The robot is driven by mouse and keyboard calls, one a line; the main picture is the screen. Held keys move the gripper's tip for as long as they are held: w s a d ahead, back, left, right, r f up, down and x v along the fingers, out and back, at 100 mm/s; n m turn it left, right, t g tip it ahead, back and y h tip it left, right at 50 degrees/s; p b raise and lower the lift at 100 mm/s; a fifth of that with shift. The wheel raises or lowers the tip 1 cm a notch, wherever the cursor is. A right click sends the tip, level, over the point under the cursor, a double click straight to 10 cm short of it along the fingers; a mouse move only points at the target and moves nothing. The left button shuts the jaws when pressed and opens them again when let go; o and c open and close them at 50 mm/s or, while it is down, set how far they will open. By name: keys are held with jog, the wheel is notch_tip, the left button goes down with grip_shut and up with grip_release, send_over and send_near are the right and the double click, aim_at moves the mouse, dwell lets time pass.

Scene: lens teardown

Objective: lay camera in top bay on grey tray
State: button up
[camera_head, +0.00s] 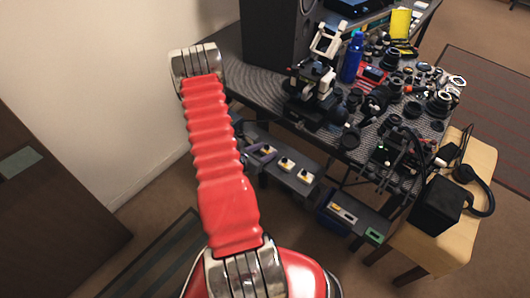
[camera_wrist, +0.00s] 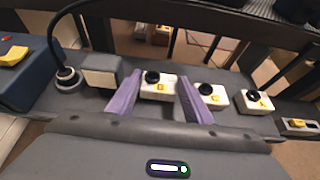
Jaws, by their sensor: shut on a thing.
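My gripper (camera_wrist: 158,85) has two purple fingers. They are shut on a small white camera (camera_wrist: 157,87) with a black round lens and a yellow label. In the head view my gripper (camera_head: 260,152) shows small beside my red arm, at a low grey tray (camera_head: 292,152) below the table's edge. Two similar white cameras stand in a row to the right of the held one, a nearer one (camera_wrist: 211,96) and a farther one (camera_wrist: 257,102). The held camera is at about their level. I cannot tell whether it touches the surface. The tray's bays are not clearly visible.
A yellow item (camera_wrist: 299,124) lies farther right. At the left of the wrist view are a dark blue bin (camera_wrist: 24,80), a grey block (camera_wrist: 101,72) and a black cable. The table (camera_head: 228,50) above is crowded with lenses. A black box (camera_head: 436,205) stands on a wooden stool.

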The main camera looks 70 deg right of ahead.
jog(key=shift+f, duration=0.35)
jog(key=o, duration=1.2)
jog(key=shift+f, duration=0.1)
jog(key=v, duration=1.2)
